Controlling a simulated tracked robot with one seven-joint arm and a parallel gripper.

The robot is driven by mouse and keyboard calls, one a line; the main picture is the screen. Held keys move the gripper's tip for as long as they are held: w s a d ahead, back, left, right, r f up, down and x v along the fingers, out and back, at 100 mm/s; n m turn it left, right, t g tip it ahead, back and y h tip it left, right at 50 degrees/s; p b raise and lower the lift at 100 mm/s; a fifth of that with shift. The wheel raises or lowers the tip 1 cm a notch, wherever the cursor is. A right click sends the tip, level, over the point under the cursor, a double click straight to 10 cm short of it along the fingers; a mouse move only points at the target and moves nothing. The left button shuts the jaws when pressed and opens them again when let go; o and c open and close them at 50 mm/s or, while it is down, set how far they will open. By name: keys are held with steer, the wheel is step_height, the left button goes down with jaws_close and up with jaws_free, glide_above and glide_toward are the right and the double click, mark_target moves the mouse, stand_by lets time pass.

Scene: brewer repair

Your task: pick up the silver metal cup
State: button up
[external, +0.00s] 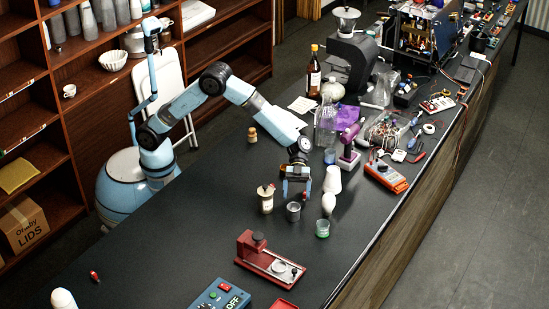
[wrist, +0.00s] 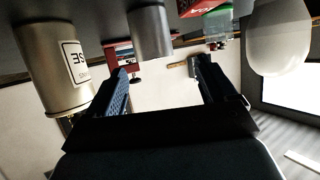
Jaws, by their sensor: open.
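The silver metal cup (external: 293,213) stands upright on the dark counter, just in front of my gripper (external: 296,194). In the wrist view, which looks upside down, the silver cup (wrist: 151,32) shows at top centre, beyond the gap between my fingertips (wrist: 160,68). The cup appears apart from both fingers.
A beige labelled canister (external: 266,201) stands close to the cup's left. A red press-like device (external: 270,260) lies in front. The counter at left is mostly clear.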

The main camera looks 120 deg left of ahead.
mark_target(293, 214)
steer(key=shift+s+x, duration=0.15)
steer(key=shift+x, duration=1.5)
steer(key=shift+s+x, duration=0.15)
steer(key=shift+x, duration=1.5)
steer(key=shift+d+f, duration=0.1)
steer(key=shift+d, duration=0.05)
steer(key=shift+c, duration=0.3)
steer(key=c, duration=1)
